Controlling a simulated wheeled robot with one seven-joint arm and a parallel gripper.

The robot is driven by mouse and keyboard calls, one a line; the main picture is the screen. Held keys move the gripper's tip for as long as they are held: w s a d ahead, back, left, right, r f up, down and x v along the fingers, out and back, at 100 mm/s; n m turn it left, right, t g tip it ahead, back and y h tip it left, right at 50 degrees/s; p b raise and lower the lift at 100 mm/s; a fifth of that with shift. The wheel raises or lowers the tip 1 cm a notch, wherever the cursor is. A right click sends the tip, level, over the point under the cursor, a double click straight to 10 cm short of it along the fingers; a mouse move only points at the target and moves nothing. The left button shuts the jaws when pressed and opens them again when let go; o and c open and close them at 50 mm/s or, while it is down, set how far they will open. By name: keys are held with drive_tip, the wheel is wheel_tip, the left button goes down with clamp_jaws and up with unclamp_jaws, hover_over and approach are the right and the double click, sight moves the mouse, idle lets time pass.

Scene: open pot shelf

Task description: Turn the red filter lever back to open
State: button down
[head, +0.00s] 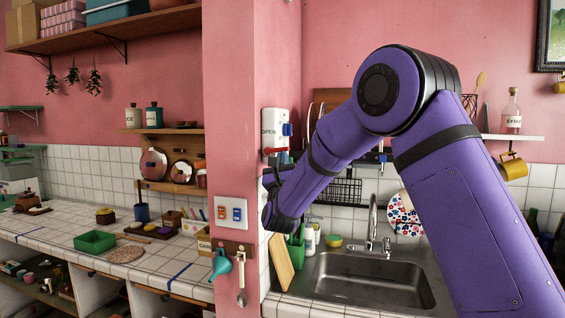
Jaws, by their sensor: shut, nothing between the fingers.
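A white filter unit (272,128) with an "OPEN" label is fixed to the side of the pink pillar. A blue lever (287,129) sticks out on its right side. A small red part (282,153), perhaps the red lever, shows at its lower edge; its exact angle is too small to tell. My gripper (272,172) is the dark end of my purple arm, just below the unit. It is shut and appears empty; its fingertips are small and partly hidden. I cannot tell whether it touches the red part.
The pink pillar (228,120) stands left of my gripper, with a switch plate (231,213) on it. A steel sink (372,279) with a tap (373,222) lies below right. A tiled counter (60,228) with several small items runs left.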

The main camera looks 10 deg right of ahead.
drive_tip(key=r+n+g+y, duration=0.1)
drive_tip(key=n+y, duration=0.3)
drive_tip(key=n, duration=0.1)
drive_tip(key=r+n+g+y, duration=0.2)
drive_tip(key=n+y, duration=0.2)
drive_tip(key=n, duration=0.2)
drive_tip(key=r+n+g+y, duration=0.1)
drive_tip(key=r+n+y, duration=0.1)
drive_tip(key=n+y, duration=0.2)
drive_tip(key=shift+w+a+r+n+g+y, duration=0.1)
drive_tip(key=shift+a+r+n+g+y, duration=0.05)
drive_tip(key=shift+n, duration=0.3)
drive_tip(key=shift+w+a+r+n+g+y, duration=0.1)
drive_tip(key=shift+n+g+y, duration=0.05)
drive_tip(key=shift+n, duration=0.3)
drive_tip(key=n+g, duration=0.1)
drive_tip(key=a+r+n+g, duration=0.1)
drive_tip(key=shift+w+n, duration=0.2)
drive_tip(key=shift+n, duration=0.1)
